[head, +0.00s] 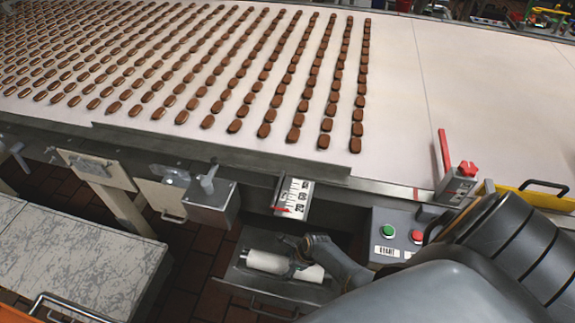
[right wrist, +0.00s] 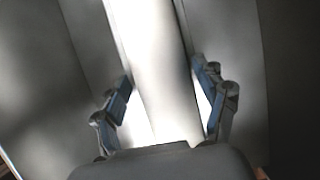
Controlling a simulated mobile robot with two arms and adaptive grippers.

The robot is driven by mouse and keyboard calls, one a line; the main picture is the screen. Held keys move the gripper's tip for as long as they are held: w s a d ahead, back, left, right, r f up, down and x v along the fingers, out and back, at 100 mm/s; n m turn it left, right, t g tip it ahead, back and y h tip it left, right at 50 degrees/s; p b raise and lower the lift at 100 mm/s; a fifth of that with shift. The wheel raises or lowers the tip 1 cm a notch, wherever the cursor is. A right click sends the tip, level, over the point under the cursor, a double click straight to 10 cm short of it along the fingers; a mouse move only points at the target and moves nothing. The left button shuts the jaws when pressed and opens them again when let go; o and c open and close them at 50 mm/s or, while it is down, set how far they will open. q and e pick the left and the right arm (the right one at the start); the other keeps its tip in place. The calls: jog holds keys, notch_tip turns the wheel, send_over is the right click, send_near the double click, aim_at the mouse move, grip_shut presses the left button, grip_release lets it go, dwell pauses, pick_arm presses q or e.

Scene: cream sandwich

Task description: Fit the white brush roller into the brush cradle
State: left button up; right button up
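The white brush roller (head: 266,262) lies lengthwise over a grey metal trough with a front handle (head: 245,291), below the belt's near edge. This trough looks like the brush cradle; I cannot tell whether the roller rests seated in it or is held just above. My right gripper (head: 300,258) is around the roller right of its middle. My left gripper is not in view.
The conveyor belt (head: 400,120) with rows of chocolate pieces spans above. A control box with green and red buttons (head: 396,250) stands right of the trough. A dial plate (head: 293,197) hangs above it. A marbled grey surface (head: 75,270) is at left.

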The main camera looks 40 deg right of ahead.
dwell(0.3)
jog(key=shift+r, duration=0.3)
jog(key=p+v, duration=0.2)
jog(key=v, duration=0.4)
jog(key=shift+f, duration=0.1)
jog(key=shift+s+d+r, duration=0.25)
jog(key=shift+r, duration=0.35)
